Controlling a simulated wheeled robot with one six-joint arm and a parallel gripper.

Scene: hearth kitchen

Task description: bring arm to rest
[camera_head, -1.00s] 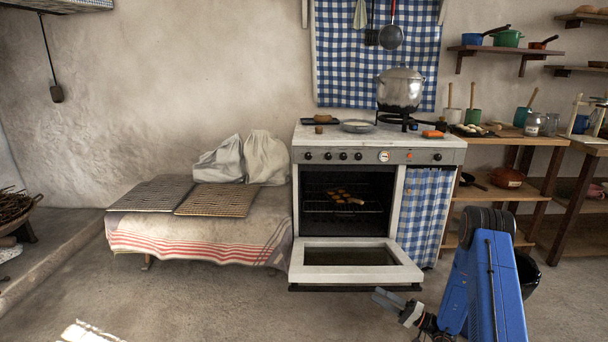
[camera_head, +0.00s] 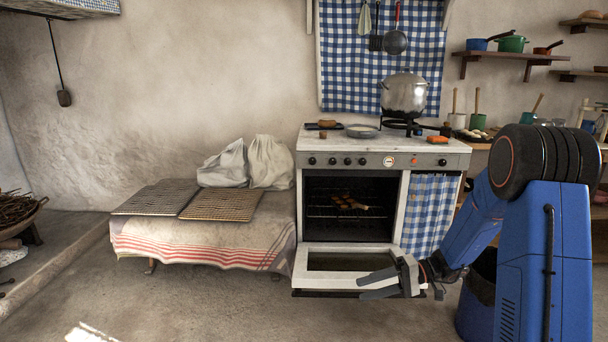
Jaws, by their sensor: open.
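My gripper (camera_head: 380,283) is in front of the open oven door (camera_head: 345,258), low at the middle right, with its fingers pointing left. Its jaws are apart and nothing shows between them. It overlaps the front right part of the door in the picture; I cannot tell whether they touch. My blue arm (camera_head: 545,250) comes in from the right and is bent, with its dark round joint high. The oven (camera_head: 350,190) stands open, with several small brown pieces on the rack inside.
A stove top (camera_head: 375,140) holds a large pot (camera_head: 404,95) and a plate (camera_head: 361,131). A cloth-covered bench (camera_head: 200,240) with two wire racks stands left of the oven. A dark-lined bin (camera_head: 476,305) is beside my arm. The floor at front left is clear.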

